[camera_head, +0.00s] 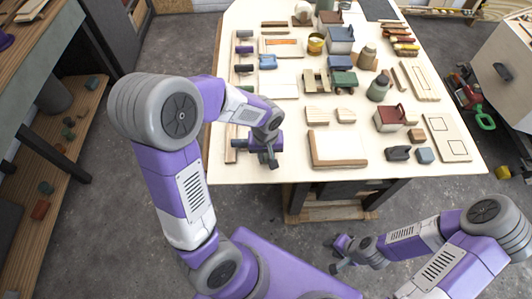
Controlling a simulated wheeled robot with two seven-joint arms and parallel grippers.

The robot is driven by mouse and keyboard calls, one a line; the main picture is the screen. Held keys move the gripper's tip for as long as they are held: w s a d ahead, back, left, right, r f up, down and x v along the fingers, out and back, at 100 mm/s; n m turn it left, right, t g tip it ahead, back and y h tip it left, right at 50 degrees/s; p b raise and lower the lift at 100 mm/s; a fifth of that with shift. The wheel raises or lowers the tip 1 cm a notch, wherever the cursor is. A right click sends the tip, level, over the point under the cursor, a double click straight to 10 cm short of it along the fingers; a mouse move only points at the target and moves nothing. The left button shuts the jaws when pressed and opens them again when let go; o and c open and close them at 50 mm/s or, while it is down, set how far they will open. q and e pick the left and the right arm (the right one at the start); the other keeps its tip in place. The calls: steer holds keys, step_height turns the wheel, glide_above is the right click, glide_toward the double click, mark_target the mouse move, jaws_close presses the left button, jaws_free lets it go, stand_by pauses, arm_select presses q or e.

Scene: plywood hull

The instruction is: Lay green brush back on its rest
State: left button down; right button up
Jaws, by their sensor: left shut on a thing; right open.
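My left gripper (267,158) is over the front left part of the pale plywood table (285,172). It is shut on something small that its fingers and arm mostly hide. I cannot make out a green brush there or be sure of one elsewhere. A long wooden strip (231,155) runs along the table's left edge, with several dark pieces across its far part. I cannot tell whether this is the rest. My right gripper (338,256) is open and empty, low in front of the table, off its top.
A corner-shaped wooden frame (338,163) lies right of my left gripper. Bare tabletop shows at the front left.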

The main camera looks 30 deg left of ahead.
stand_by(0.4)
arm_select(q)
steer(key=c, duration=0.9)
jaws_free()
steer(key=r+p, duration=0.1)
steer(key=r, duration=0.6)
steer(key=shift+s+d+r+p, duration=0.1)
steer(key=shift+s+r+p, duration=0.1)
steer(key=shift+r+p, duration=0.15)
steer(key=shift+f, duration=0.1)
